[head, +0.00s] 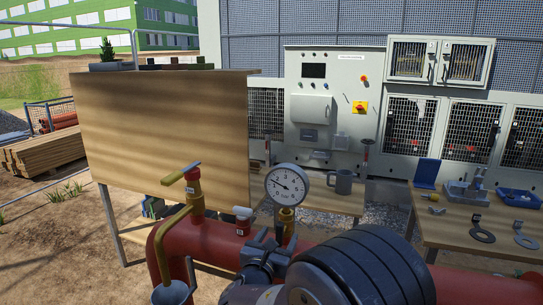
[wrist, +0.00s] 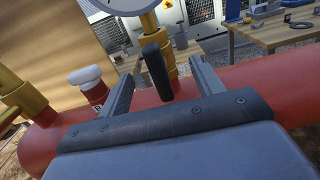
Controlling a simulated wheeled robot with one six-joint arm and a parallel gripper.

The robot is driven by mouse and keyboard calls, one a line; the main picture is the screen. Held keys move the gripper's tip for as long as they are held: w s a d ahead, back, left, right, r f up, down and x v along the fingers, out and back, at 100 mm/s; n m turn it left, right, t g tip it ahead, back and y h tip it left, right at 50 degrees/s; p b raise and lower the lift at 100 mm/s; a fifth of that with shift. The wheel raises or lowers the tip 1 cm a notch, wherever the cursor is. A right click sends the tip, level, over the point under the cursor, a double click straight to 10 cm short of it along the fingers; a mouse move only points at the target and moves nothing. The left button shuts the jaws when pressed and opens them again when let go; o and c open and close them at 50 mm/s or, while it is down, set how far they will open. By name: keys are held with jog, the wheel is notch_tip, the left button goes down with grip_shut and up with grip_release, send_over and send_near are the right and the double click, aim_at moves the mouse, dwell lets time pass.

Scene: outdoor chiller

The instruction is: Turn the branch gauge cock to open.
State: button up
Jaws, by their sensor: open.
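A round white pressure gauge (head: 287,184) stands above the red pipe, and its lower edge shows in the wrist view (wrist: 122,5). Below it is the brass branch gauge cock (head: 287,214), whose brass body also shows in the wrist view (wrist: 169,62). Its black lever (wrist: 157,72) stands nearly upright in the wrist view, leaning slightly left. My gripper (wrist: 164,66) is open, with one finger on each side of the lever and visible gaps on both sides. In the head view my gripper (head: 276,243) is just below the gauge and partly hides the cock.
The red pipe (head: 215,240) runs across the front. A brass valve with a yellow handle (head: 182,174) rises at left, above a grey cup (head: 172,293). A white-capped stub (head: 242,213) stands between. A wooden board (head: 160,120) and a tool table (head: 460,225) are behind.

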jog(key=shift+s, duration=0.1)
jog(key=v, duration=0.6)
jog(key=shift+s+a+b, duration=0.15)
jog(key=shift+s+b, duration=0.15)
jog(key=shift+s, duration=0.1)
jog(key=b+v, duration=0.2)
jog(key=v, duration=0.8)
jog(key=shift+s+a, duration=0.15)
jog(key=shift+s, duration=0.25)
jog(key=shift+w, duration=0.1)
jog(key=p+x, duration=0.2)
jog(key=x, duration=0.9)
jog(key=shift+w, duration=0.35)
jog(key=shift+s, duration=0.1)
